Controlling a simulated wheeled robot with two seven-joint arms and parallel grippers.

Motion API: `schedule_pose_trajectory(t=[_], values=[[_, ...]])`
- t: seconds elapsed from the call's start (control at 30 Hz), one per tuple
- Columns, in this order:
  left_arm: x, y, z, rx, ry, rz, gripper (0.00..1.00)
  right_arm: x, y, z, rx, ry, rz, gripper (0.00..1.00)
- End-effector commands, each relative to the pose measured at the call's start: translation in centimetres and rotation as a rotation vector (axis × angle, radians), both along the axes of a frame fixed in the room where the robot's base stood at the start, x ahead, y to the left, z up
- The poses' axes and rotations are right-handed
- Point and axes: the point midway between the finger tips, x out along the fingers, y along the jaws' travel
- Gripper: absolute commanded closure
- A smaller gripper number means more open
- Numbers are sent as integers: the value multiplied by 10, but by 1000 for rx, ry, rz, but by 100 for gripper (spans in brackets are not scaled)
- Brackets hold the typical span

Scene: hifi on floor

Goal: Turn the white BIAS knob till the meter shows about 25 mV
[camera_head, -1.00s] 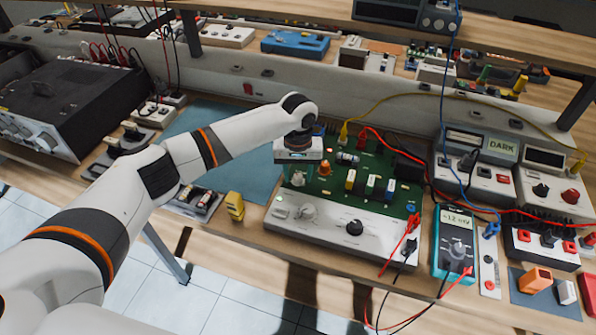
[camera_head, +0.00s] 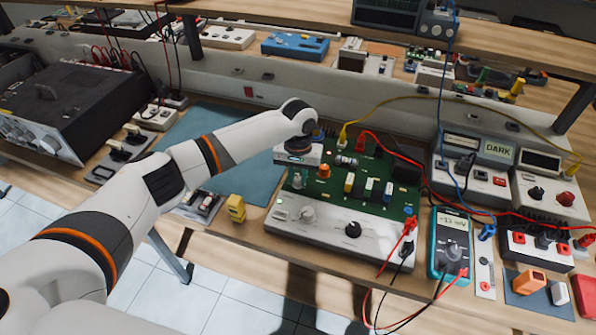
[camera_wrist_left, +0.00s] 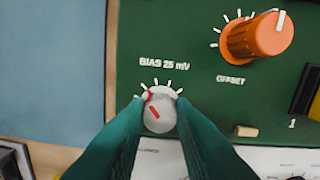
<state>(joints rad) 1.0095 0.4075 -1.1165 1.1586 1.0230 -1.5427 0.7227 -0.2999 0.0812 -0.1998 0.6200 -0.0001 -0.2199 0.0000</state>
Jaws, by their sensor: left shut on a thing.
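The white BIAS knob (camera_wrist_left: 160,112) sits on the green board below the printed "BIAS 25 mV". It has a red line on its face, tilted towards upper left, and white tick marks around it. My left gripper (camera_wrist_left: 158,120) is shut on it, one dark green finger on each side. In the head view my left gripper (camera_head: 299,176) reaches down onto the left part of the board, and the knob is hard to make out there. The teal meter (camera_head: 434,243) lies to the right; its display seems to read about 13 mV, the sign unclear. My right gripper is not in view.
An orange OFFSET knob (camera_wrist_left: 258,36) stands close, up and right of the BIAS knob. The board (camera_head: 333,200) carries several coloured parts, and a white front panel (camera_head: 330,228) has more knobs. Red, yellow, blue and black leads cross the right side.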

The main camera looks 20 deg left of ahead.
Motion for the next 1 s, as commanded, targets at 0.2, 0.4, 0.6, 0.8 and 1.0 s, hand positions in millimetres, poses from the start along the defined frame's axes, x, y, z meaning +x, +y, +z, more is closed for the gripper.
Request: schedule_pose_trajectory(t=[0.2,0.4,0.6,0.8,1.0], values=[[0,0,4,-2,1,-195,100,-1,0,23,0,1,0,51],[0,-1,4,-2,0,-385,100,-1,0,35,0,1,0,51],[0,-1,3,-1,-1,-576,100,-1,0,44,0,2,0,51],[1,0,3,-1,-1,-765,100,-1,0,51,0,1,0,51],[1,-1,2,-2,-2,-956,100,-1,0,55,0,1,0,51]])
